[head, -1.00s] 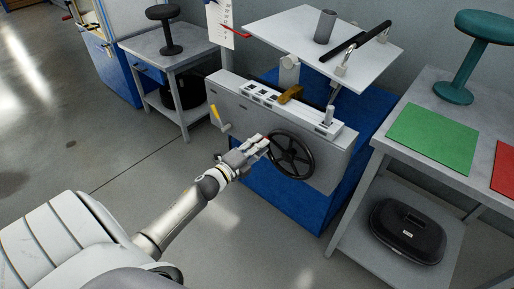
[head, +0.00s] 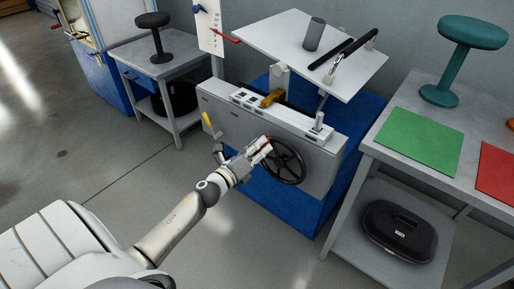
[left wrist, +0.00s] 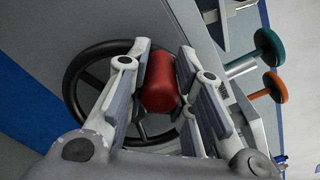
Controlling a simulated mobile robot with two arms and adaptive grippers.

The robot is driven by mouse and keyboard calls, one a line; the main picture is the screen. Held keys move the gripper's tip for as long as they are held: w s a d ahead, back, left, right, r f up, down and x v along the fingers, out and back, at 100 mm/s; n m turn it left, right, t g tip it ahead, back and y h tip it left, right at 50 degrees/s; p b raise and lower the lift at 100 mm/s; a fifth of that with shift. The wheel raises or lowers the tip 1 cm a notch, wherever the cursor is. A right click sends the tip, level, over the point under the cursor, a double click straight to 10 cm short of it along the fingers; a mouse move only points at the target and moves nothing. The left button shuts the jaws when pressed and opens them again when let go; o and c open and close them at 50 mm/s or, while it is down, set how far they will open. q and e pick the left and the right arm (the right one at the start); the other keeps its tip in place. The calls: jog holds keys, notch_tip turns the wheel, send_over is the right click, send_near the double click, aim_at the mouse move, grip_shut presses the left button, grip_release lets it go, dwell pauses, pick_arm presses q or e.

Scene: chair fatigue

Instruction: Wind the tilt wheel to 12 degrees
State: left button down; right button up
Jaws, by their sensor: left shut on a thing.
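The tilt wheel (head: 302,164) is a black spoked handwheel on the front of a grey machine housing. It also shows behind the fingers in the left wrist view (left wrist: 75,86). My left gripper (head: 264,147) is at the wheel's upper left rim. In the left wrist view, my left gripper (left wrist: 160,84) is shut on a red knob (left wrist: 160,80), with a finger on each side. The fingers hide part of the wheel. A white tilted board (head: 275,37) sits above the housing. A white scale sheet (head: 211,32) with a red pointer (head: 228,36) stands behind; its markings are too small to read.
A yellow-handled crank (head: 207,120) sits left of the wheel. A grey table with a black stool (head: 155,38) stands at the left. A bench with a green mat (head: 417,140), red mat (head: 497,172) and teal stool (head: 450,65) stands at the right. Floor in front is clear.

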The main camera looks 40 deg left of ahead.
pick_arm(q)
jog(key=shift+d, duration=0.2)
dwell(0.3)
jog(key=c, duration=1.2)
grip_release()
jog(key=s+a, duration=0.1)
jog(key=s, duration=1.1)
jog(key=shift+f, duration=0.15)
